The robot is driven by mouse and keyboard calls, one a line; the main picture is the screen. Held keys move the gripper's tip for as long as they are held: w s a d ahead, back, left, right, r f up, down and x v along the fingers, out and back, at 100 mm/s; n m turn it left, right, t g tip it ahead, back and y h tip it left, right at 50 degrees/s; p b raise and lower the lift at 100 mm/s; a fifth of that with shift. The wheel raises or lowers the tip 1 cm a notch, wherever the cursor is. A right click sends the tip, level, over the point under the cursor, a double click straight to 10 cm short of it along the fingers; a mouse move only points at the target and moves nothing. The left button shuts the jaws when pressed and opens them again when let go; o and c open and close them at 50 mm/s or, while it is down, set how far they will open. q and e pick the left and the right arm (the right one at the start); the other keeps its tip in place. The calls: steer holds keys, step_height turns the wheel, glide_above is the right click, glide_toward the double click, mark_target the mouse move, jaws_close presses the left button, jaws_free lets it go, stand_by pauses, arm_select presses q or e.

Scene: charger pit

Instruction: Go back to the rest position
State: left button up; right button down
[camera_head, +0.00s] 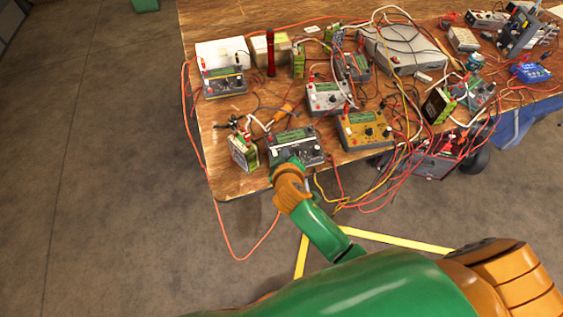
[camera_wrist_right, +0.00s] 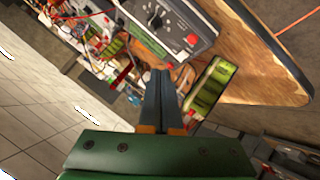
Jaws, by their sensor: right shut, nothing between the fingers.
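My right arm reaches up from the bottom of the head view. Its gripper (camera_head: 288,162) is at the table's near edge, at the front of a dark grey charger (camera_head: 306,153). In the right wrist view the two fingers (camera_wrist_right: 162,75) are together with nothing between them. The charger's grey face with a red knob (camera_wrist_right: 190,38) shows just beyond the fingertips. I cannot tell whether they touch it. A green battery pack (camera_wrist_right: 208,90) is right of the fingers; it also stands left of the charger in the head view (camera_head: 242,152). My left gripper is out of view.
The wooden table (camera_head: 222,172) is crowded with chargers, batteries and tangled cables. A yellow charger (camera_head: 364,130) stands to the right of the gripper. An orange cable (camera_head: 228,240) hangs off the near left corner. Bare floor (camera_head: 110,170) lies open to the left.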

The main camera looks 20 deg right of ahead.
stand_by(0.3)
steer(key=s+d+f+g+y, duration=0.2)
steer(key=s+f+g, duration=0.4)
steer(key=s+f, duration=1.4)
steer(key=s+d+f+m+g, duration=0.1)
steer(key=s+f, duration=0.3)
steer(key=s, duration=0.4)
steer(key=s+d+f+m+g, duration=0.2)
steer(key=s+f, duration=0.2)
steer(key=s, duration=0.5)
steer(key=shift+s+f+g+y, duration=0.15)
steer(key=shift+s+g+y, duration=0.15)
steer(key=shift+g+y, duration=0.1)
steer(key=shift+d, duration=0.1)
